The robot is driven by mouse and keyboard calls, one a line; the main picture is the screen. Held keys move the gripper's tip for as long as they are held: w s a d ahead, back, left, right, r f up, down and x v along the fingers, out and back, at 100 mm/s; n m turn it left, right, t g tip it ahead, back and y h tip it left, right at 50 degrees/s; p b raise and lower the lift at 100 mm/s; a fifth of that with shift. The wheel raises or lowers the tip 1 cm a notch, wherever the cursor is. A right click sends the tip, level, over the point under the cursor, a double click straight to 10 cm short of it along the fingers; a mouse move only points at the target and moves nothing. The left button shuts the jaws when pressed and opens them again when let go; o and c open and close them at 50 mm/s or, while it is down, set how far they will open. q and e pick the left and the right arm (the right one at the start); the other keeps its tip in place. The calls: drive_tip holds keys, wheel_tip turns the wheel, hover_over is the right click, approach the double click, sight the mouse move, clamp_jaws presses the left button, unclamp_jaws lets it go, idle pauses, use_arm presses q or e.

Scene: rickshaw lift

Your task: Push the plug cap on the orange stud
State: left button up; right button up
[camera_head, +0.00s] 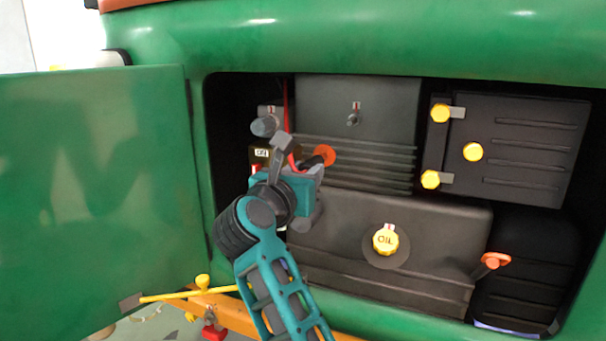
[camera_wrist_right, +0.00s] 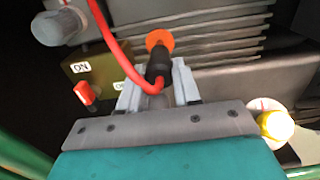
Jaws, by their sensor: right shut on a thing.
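My right gripper (camera_head: 304,166) is in front of the open engine bay. In the right wrist view the same gripper (camera_wrist_right: 159,88) is shut on the black plug cap (camera_wrist_right: 157,67), with one finger on each side of it. A red cable runs from the cap up to the left. The orange stud (camera_wrist_right: 160,40) shows as an orange round piece just beyond the cap's far end. In the head view the stud (camera_head: 328,154) is at the tip of the dark cap (camera_head: 315,160). The cap hides part of it, and I cannot tell whether they touch. My left gripper is out of view.
A ribbed dark engine block (camera_head: 370,165) lies behind the stud. A yellow OIL cap (camera_head: 385,240) is below right. A grey knob (camera_wrist_right: 58,27) and a red switch (camera_wrist_right: 84,92) by an ON label are left of the gripper. The green door (camera_head: 95,190) stands open at left.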

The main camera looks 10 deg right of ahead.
sight(311, 167)
drive_tip(key=shift+x, duration=1.7)
idle(2.0)
drive_tip(key=o, duration=1)
drive_tip(key=shift+c, duration=0.4)
drive_tip(key=p+v, duration=0.1)
drive_tip(key=v, duration=0.7)
drive_tip(key=shift+s+p, duration=0.1)
drive_tip(key=shift+p, duration=0.2)
